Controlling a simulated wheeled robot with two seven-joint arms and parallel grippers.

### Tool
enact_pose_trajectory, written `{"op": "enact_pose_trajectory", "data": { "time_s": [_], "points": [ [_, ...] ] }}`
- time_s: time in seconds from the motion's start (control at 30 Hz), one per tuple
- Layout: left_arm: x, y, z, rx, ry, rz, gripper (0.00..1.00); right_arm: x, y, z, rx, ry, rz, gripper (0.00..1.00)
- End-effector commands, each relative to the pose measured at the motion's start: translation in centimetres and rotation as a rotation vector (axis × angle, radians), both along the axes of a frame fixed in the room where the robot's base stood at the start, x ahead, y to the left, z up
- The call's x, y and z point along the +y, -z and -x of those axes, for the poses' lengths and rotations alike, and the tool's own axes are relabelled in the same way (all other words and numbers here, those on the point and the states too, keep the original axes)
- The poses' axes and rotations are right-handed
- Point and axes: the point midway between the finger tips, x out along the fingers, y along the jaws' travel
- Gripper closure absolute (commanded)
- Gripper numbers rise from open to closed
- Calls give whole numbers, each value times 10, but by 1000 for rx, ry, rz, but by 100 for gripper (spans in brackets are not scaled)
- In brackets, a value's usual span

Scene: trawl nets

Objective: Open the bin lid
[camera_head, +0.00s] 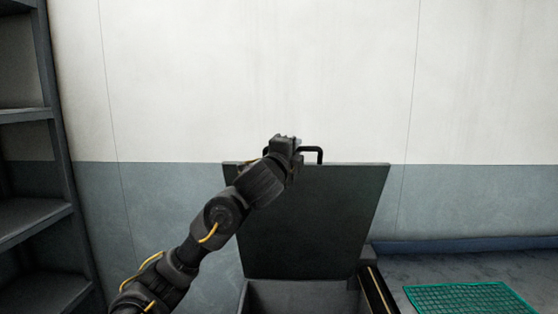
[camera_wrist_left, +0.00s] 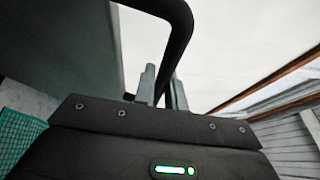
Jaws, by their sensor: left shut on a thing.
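The dark bin lid (camera_head: 318,220) stands raised and nearly upright behind the open mouth of the bin (camera_head: 300,298). A black bar handle (camera_head: 318,150) is on the lid's top edge. My left gripper (camera_head: 290,142) is at the left part of this handle. In the left wrist view, the gripper's fingers (camera_wrist_left: 163,88) are shut on the black handle (camera_wrist_left: 178,40), with the lid's dark panel (camera_wrist_left: 55,45) at the left. My right gripper is in neither view.
A grey shelf unit (camera_head: 40,208) stands at the far left. A green net or mesh sheet (camera_head: 470,298) lies on the grey surface at the lower right. A pale wall with a grey lower band is behind the bin.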

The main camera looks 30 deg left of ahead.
Motion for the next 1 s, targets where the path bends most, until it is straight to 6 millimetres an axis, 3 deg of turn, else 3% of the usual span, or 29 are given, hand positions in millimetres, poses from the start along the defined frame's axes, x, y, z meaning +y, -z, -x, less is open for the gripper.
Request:
{"op": "enact_pose_trajectory", "data": {
  "time_s": [0.03, 0.1, 0.47, 0.5, 0.63, 1.0],
  "points": [
    [-6, 8, 2, -5, 7, -5, 100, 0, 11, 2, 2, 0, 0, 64],
    [-12, 7, 4, -11, 13, -7, 100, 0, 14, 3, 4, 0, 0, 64],
    [-15, 5, 6, -13, 16, -9, 100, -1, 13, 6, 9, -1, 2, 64],
    [-15, 4, 6, -13, 16, -10, 85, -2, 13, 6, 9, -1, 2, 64],
    [-14, 4, 6, -14, 14, -9, 68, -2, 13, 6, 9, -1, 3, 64],
    [-14, 5, 12, -14, 15, -9, 66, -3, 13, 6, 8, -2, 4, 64]
  ]
}}
